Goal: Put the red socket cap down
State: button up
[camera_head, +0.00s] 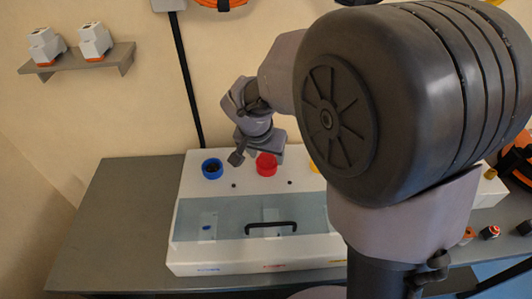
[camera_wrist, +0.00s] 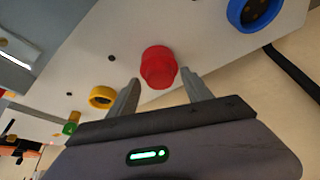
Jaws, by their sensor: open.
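The red socket cap (camera_head: 267,163) is on the top of the white bender machine (camera_head: 190,187), between the blue socket and the yellow socket. In the wrist view the red cap (camera_wrist: 158,66) stands just past my fingertips, in line with the gap between them. My gripper (camera_wrist: 161,82) is open, with one finger on each side of the gap and nothing held. In the head view my gripper (camera_head: 258,156) is right at the cap and hides part of its back. Whether a red socket lies under the cap cannot be told.
The blue socket (camera_head: 212,168) is left of the cap, and the yellow socket (camera_wrist: 102,97) is on its other side. A clear cover with a black handle (camera_head: 270,226) is in front. A dark cable (camera_head: 188,85) runs down the wall. The table (camera_head: 110,225) is bare at left.

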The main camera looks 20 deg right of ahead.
jog(key=p+v, duration=0.4)
jog(key=v, duration=0.8)
jog(key=s+r+n+t+y, duration=0.1)
jog(key=s+r+y, duration=0.1)
jog(key=s, duration=0.7)
jog(key=s+a+r+n+t+y, duration=0.1)
jog(key=s+r+y, duration=0.1)
jog(key=s, duration=0.8)
jog(key=shift+s+f, duration=0.1)
notch_tip(320, 180, down, 2)
jog(key=b, duration=0.2)
jog(key=shift+b, duration=0.3)
